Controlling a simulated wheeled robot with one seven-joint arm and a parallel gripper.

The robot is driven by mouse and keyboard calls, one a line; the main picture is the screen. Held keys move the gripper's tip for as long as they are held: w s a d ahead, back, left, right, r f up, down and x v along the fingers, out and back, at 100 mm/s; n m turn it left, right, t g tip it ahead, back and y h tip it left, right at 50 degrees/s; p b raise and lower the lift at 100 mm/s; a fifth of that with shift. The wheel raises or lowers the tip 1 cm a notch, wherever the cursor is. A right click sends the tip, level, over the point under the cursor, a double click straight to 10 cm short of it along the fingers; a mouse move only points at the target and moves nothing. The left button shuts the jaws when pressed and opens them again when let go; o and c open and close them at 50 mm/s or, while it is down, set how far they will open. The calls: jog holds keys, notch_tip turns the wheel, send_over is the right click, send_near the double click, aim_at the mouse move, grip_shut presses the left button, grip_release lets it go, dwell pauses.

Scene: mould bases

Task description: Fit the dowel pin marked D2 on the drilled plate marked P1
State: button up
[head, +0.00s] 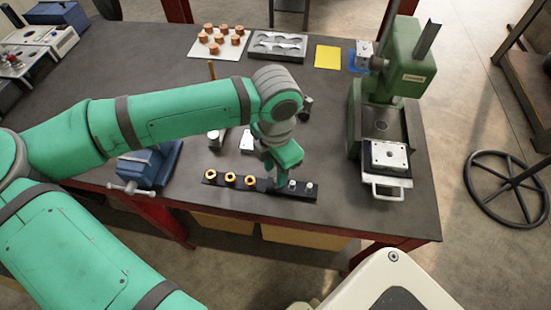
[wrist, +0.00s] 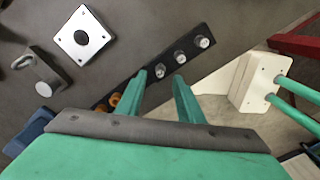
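A black strip (head: 236,184) near the table's front edge holds silver dowel pins and brass-coloured rings in a row. Two pins (head: 292,185) show right of my gripper (head: 280,186) in the head view. In the wrist view three pins show, and the nearest pin (wrist: 157,72) stands between the fingertips of my gripper (wrist: 160,75). My gripper is open, its fingers apart; contact with the pin cannot be told. A drilled plate (head: 389,155) lies on the green press's front slide. Another light plate with a hole (wrist: 82,37) lies on the table. No markings are readable.
The green press (head: 405,75) stands at the right. A blue vise (head: 148,164) is at the left front, with a metal tool (head: 215,138) near the strip. A white board of copper-coloured pieces (head: 219,42), a grey mould tray (head: 278,46) and a yellow sheet (head: 327,57) lie behind.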

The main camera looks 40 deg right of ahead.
aim_at(275, 180)
notch_tip(275, 180, down, 4)
jog(key=shift+w+r, duration=0.1)
jog(key=shift+r, duration=0.1)
jog(key=shift+d+f, duration=0.1)
jog(key=shift+f, duration=0.05)
grip_shut()
jog(key=shift+r, duration=1.15)
